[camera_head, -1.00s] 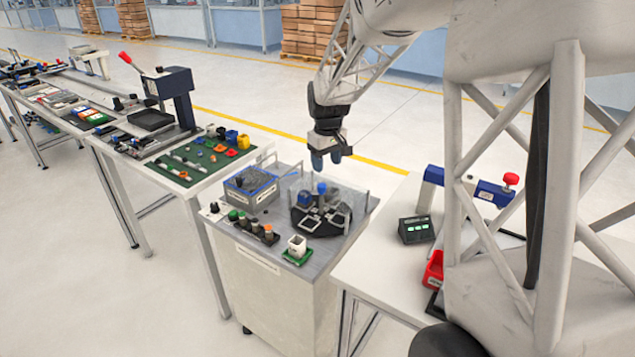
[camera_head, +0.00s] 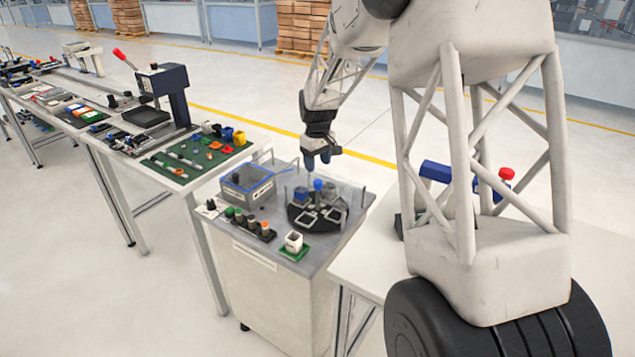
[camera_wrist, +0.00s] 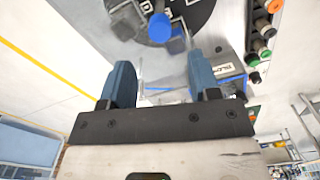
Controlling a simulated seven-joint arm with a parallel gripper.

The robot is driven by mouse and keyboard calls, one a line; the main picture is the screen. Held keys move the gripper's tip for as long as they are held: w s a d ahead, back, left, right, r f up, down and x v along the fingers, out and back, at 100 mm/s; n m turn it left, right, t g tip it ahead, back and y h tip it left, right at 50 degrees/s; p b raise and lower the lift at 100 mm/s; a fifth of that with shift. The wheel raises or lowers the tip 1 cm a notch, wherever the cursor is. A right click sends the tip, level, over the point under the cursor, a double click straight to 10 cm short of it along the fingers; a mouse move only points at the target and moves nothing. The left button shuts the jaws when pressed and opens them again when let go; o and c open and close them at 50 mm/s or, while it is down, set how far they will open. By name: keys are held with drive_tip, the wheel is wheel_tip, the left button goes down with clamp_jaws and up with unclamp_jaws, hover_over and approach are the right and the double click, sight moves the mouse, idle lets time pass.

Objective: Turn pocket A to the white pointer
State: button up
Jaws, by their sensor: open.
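A dark round turntable (camera_head: 308,221) with square pockets sits on the grey bench top. The pocket letters and the white pointer cannot be made out. My gripper (camera_head: 317,161) hangs above the turntable's far side, apart from it. Its blue fingers (camera_wrist: 160,85) are spread with nothing between them.
Clear guard panels on posts (camera_head: 361,200) stand around the turntable. A grey box with a blue rim (camera_head: 247,187) is to its left. A row of buttons (camera_head: 249,223) and a white cup on a green base (camera_head: 293,242) are in front. The air above is free.

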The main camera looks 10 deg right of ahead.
sight(318, 181)
drive_tip(key=shift+f, duration=3.85)
clamp_jaws()
